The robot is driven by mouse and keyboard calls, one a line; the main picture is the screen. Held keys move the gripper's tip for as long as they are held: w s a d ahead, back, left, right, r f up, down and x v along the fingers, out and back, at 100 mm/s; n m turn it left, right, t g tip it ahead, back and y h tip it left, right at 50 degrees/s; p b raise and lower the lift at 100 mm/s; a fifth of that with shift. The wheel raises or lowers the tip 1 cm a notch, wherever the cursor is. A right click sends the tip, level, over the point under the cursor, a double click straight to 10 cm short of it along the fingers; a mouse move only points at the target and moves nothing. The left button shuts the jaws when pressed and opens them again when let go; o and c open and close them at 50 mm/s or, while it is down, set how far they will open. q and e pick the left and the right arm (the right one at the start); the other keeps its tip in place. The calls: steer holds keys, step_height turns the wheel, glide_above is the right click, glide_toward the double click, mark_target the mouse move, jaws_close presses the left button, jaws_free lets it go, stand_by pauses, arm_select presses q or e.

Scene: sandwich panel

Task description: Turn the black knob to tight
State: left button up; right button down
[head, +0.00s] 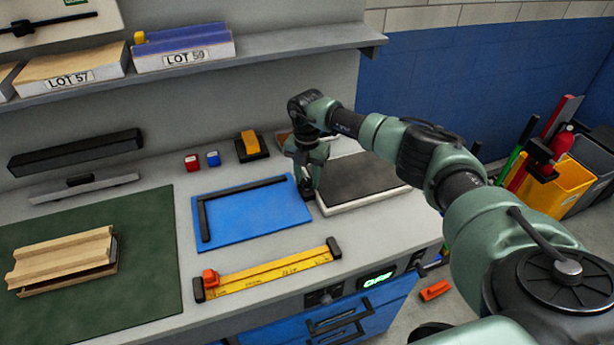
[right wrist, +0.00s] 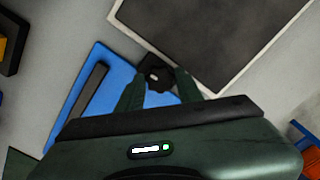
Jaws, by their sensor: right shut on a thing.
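The black knob (right wrist: 155,74) sits between the two fingertips of my right gripper (right wrist: 158,84) in the right wrist view. It is on the grey worktop, by the corner of the blue mat (head: 258,218) and the dark-topped pale slab (head: 355,180). In the head view my right gripper (head: 309,192) reaches down there and hides most of the knob; its fingers are shut on it. I cannot read any mark showing how tight the knob is. My left gripper is not in view.
A yellow ruler bar (head: 268,276) lies at the worktop's front edge. A green mat (head: 140,300) with wooden pieces (head: 62,258) is at left. A shelf (head: 300,42) hangs above.

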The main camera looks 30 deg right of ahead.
mark_target(307, 181)
steer(key=shift+w+d+r+m, duration=0.1)
steer(key=shift+w+r+m, duration=0.1)
steer(key=shift+m, duration=0.1)
steer(key=c, duration=1.2)
jaws_free()
steer(key=shift+c, duration=0.2)
steer(key=o, duration=0.3)
steer(key=shift+s, duration=0.1)
steer(key=shift+f, duration=0.1)
step_height(307, 181, up, 8)
steer(key=shift+f+b, duration=0.1)
steer(key=shift+b, duration=0.85)
